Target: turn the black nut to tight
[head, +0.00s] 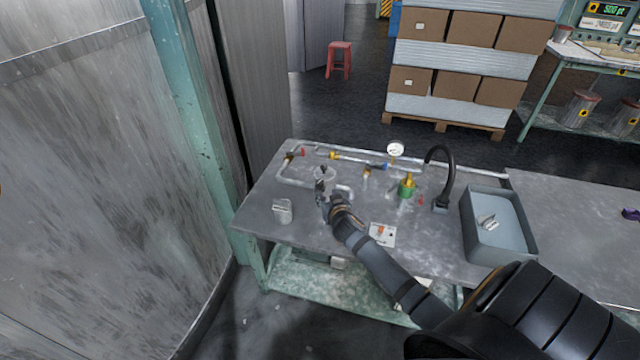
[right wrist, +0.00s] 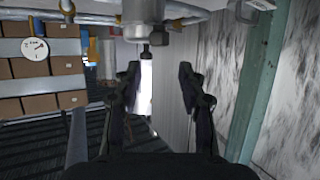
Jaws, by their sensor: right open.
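In the right wrist view, a small dark piece that looks like the black nut (right wrist: 145,53) sits at the end of a grey cylindrical fitting (right wrist: 138,12). My right gripper (right wrist: 158,76) is open, its two fingers apart with nothing between them. The dark piece shows just beyond the fingertips, roughly in line with the gap; I cannot tell the exact distance. My left gripper is not in view.
Pipes with a pressure gauge (head: 395,149), a green-and-brass valve (head: 407,186) and a black curved hose (head: 448,170) occupy the bench. A grey bin (head: 530,240) stands at right. A metal block (head: 283,210) lies left of my gripper, a white card (head: 382,235) right of it.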

